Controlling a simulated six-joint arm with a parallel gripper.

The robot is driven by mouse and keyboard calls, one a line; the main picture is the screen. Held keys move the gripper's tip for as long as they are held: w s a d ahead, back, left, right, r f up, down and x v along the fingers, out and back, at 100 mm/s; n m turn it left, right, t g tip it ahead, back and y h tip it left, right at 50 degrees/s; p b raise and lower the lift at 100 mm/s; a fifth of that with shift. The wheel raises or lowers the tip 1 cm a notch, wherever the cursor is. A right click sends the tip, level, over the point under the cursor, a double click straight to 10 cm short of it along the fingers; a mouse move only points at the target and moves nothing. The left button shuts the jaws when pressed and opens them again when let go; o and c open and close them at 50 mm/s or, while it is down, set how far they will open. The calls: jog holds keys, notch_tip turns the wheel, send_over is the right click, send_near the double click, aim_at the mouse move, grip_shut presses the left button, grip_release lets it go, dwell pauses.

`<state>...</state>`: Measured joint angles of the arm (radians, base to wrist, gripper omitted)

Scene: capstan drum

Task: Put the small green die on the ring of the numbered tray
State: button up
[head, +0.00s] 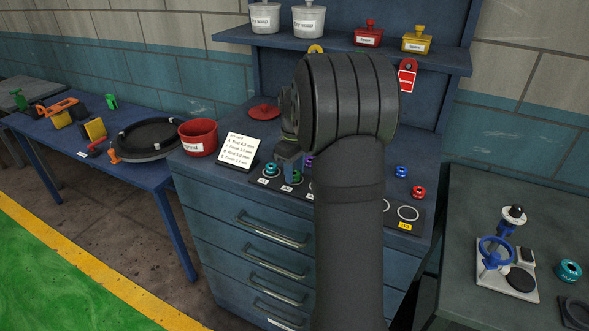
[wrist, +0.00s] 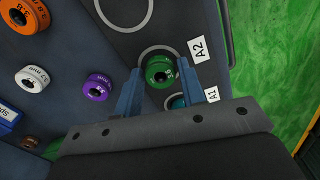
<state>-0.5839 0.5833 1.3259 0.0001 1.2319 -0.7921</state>
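The small green die (wrist: 160,72) sits at the ring marked A2 (wrist: 159,51) on the dark numbered tray (wrist: 120,42), in the wrist view. The ring's far arc shows beyond it. The die (head: 294,177) also shows in the head view, just below my gripper (head: 288,165). My gripper (wrist: 162,76) has one blue finger on each side of the die, with narrow gaps showing. It looks open around the die. I cannot tell exactly how well the die is centred, as its body hides the ring's near part.
A teal die (head: 270,168) stands at A1. Purple (wrist: 97,88), white (wrist: 32,79) and orange (wrist: 27,14) dies stand beside the tray. Blue (head: 401,172) and red (head: 418,191) dies are at right. A card stand (head: 240,150) and red bin (head: 198,137) are left.

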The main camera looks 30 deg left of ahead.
aim_at(295, 173)
jog(key=shift+o, duration=1.1)
notch_tip(295, 173, up, 12)
jog(key=shift+r, duration=0.2)
jog(key=shift+f, duration=0.15)
notch_tip(295, 173, down, 12)
jog(key=shift+r, duration=2)
jog(key=shift+f, duration=0.15)
